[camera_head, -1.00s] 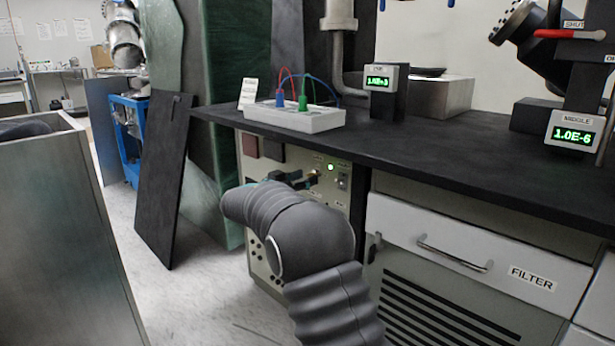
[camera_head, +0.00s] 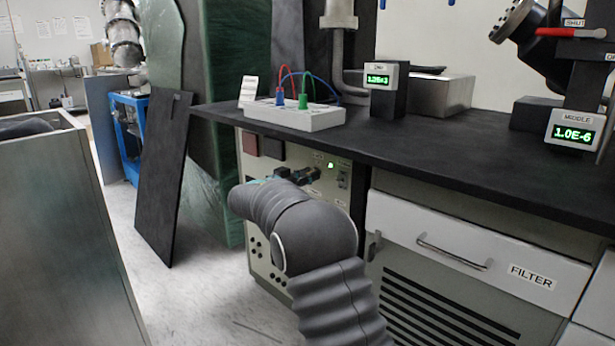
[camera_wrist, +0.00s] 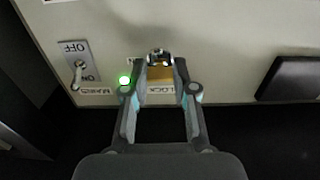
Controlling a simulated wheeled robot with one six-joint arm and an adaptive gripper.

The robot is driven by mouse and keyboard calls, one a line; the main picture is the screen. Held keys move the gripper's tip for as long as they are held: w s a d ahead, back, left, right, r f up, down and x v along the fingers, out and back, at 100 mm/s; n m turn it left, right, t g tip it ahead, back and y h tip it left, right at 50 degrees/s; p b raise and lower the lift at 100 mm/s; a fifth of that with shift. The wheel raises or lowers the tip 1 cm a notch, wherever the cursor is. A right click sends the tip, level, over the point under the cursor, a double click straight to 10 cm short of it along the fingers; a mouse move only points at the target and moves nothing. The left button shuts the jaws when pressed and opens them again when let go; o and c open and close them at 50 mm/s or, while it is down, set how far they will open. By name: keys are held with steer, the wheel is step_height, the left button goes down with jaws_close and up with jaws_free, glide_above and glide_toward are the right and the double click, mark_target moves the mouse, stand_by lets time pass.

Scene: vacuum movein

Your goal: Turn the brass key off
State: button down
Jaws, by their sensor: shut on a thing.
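The brass key (camera_wrist: 160,74) sits at the grey panel (camera_wrist: 225,75), between my gripper's fingertips in the wrist view. A small dark and metallic round part shows just beyond it. My gripper (camera_wrist: 164,66) is shut on the key, with one finger on each side. In the head view my gripper (camera_head: 305,175) reaches to the panel front (camera_head: 335,215) under the bench top, and it hides the key. The lettering around the key is partly covered by the fingers, so its turn position is hard to read.
A lit green lamp (camera_wrist: 124,80) and a toggle switch (camera_wrist: 78,74) marked OFF and ON are left of the key. A dark block (camera_wrist: 290,78) sticks out at right. The bench top (camera_head: 420,150) overhangs the panel. A drawer (camera_head: 470,240) marked FILTER is at right.

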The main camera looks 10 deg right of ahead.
steer(key=shift+f+b, duration=0.15)
steer(key=shift+b, duration=0.2)
steer(key=shift+n+b, duration=0.7)
steer(key=shift+n, duration=8.2)
steer(key=c, duration=0.9)
jaws_free()
